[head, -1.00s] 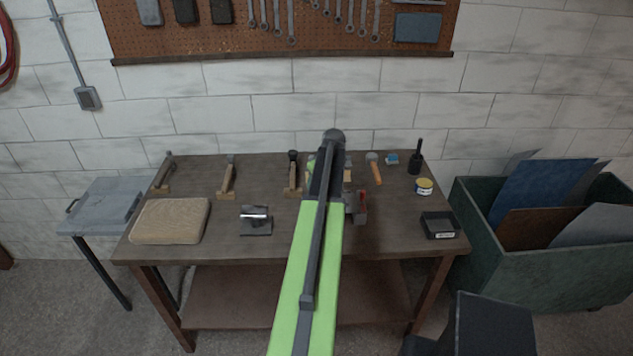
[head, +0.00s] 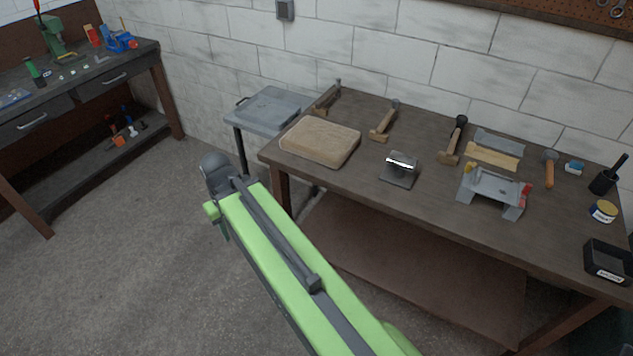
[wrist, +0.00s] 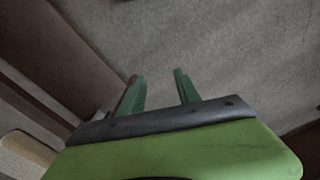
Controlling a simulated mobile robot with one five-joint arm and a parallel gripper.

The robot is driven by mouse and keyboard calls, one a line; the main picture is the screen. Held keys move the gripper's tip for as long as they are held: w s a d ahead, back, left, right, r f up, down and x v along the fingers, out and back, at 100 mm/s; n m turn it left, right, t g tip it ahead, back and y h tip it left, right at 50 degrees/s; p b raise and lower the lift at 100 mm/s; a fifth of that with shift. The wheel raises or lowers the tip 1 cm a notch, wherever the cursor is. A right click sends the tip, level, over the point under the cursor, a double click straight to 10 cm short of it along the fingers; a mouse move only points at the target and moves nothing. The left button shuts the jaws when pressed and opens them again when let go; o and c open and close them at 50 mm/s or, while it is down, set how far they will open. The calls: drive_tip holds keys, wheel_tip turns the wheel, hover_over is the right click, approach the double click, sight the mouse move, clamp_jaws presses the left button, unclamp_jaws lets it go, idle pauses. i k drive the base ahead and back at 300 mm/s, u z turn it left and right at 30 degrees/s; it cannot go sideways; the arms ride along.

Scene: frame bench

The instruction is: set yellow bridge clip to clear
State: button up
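A grey bridge-like fixture (head: 495,186) stands on the wooden bench near its front edge, right of centre in the head view. A small yellow clip (head: 470,168) is at its left end and a red one (head: 526,190) at its right end. The clips' exact settings are too small to tell. My gripper (wrist: 160,85) shows in the wrist view with its two green fingers apart and nothing between them, over bare floor. In the head view my arm reaches left of the bench, well away from the fixture. The fixture is not in the wrist view.
On the bench (head: 430,175) are a tan pad (head: 319,141), a metal block on a plate (head: 399,170), several wooden-based tools, a hammer (head: 549,169), a yellow tin (head: 603,211) and a black tray (head: 608,262). A grey side table (head: 268,108) adjoins its left end. Open floor lies left.

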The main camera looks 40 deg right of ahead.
sight(469, 165)
drive_tip(key=u, duration=1.1)
drive_tip(key=k, duration=1.55)
drive_tip(key=z, duration=1.35)
drive_tip(key=i, duration=1.05)
drive_tip(key=z, duration=0.05)
